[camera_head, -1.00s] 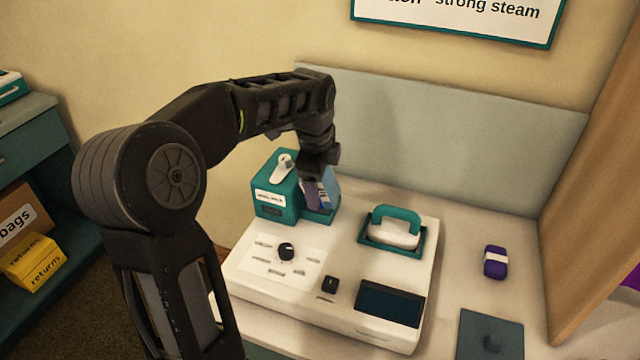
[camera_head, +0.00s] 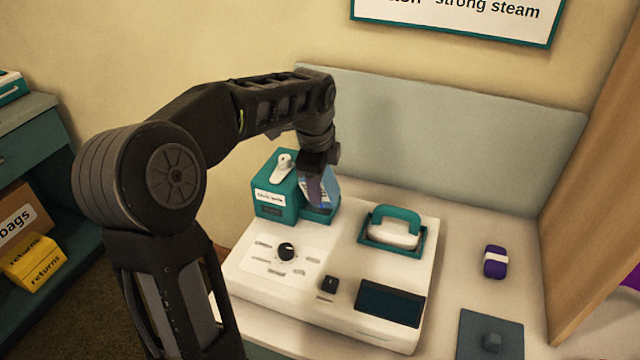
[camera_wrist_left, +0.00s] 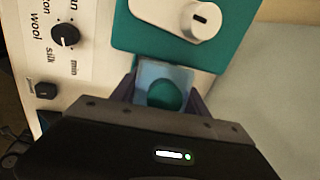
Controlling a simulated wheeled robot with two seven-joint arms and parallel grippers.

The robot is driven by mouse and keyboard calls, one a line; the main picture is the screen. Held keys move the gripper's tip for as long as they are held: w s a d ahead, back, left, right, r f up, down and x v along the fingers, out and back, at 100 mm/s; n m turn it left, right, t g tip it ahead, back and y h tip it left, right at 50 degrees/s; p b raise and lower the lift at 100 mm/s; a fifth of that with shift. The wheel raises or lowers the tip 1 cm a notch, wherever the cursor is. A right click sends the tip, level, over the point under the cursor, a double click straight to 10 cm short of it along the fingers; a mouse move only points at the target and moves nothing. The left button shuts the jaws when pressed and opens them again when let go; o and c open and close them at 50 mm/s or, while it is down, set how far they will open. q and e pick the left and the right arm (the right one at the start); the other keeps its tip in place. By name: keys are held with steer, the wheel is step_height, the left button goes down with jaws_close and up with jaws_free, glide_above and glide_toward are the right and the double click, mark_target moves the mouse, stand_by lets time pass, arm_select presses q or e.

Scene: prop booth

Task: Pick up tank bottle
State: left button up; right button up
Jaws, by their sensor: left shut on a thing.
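The tank bottle (camera_head: 331,188) is a clear bluish container at the right side of the teal tank housing (camera_head: 277,192), on the back left of the white steam station. My left gripper (camera_head: 315,190) points down over the bottle and is shut on it. In the left wrist view the bottle (camera_wrist_left: 152,72) shows between the two fingers, with a round teal part on it. Whether its bottom touches the teal holder beneath cannot be told. My right gripper is not in view.
The white station (camera_head: 335,255) carries a dial (camera_head: 286,251), a dark screen (camera_head: 390,303) and an iron with a teal handle (camera_head: 393,227). A purple item with a white band (camera_head: 495,262) lies to the right. A grey panel (camera_head: 450,135) stands behind.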

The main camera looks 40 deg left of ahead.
arm_select(q)
jaws_close()
steer(key=v, duration=0.3)
steer(key=w+v, duration=0.1)
steer(key=v, duration=0.2)
steer(key=w+v, duration=0.1)
steer(key=v, duration=0.2)
steer(key=shift+a+r, duration=0.4)
steer(key=shift+r, duration=0.2)
steer(key=shift+p, duration=0.3)
